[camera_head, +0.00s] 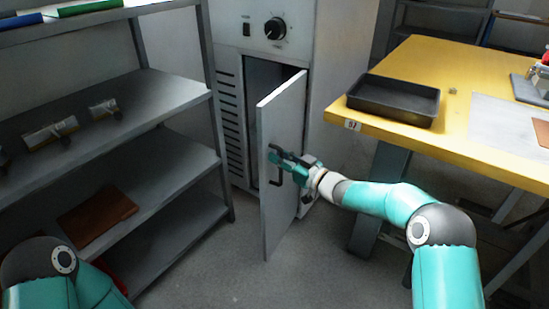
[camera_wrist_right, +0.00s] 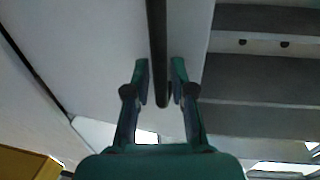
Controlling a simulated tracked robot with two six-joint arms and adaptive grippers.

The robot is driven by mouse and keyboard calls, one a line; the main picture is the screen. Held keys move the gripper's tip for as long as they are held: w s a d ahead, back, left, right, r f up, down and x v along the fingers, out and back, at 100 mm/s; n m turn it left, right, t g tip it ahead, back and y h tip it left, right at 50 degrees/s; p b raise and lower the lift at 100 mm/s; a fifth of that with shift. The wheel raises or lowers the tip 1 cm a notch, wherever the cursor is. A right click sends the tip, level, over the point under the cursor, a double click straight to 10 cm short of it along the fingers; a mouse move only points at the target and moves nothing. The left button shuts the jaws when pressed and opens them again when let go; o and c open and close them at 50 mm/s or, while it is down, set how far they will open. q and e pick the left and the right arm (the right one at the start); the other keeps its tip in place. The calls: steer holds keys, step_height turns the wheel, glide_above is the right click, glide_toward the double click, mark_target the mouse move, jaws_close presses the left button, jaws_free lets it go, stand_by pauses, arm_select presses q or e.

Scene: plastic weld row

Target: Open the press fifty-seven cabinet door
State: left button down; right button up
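The grey press cabinet (camera_head: 262,28) stands at centre in the head view. Its pale door (camera_head: 283,120) is hinged on the right and stands part-way open, showing a dark inside (camera_head: 262,78). My right gripper (camera_head: 276,160) is at the black door handle (camera_head: 281,178) on the door's front.
A grey shelf rack (camera_head: 160,95) with metal cylinders (camera_head: 50,134) and a brown sheet (camera_head: 97,217) stands left of the door. A yellow table (camera_head: 460,70) with a 57 label (camera_head: 352,125) and black tray (camera_head: 395,98) is at right. Floor (camera_head: 235,270) before the cabinet is clear.

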steer(key=v, duration=1.2)
steer(key=shift+f, duration=0.1)
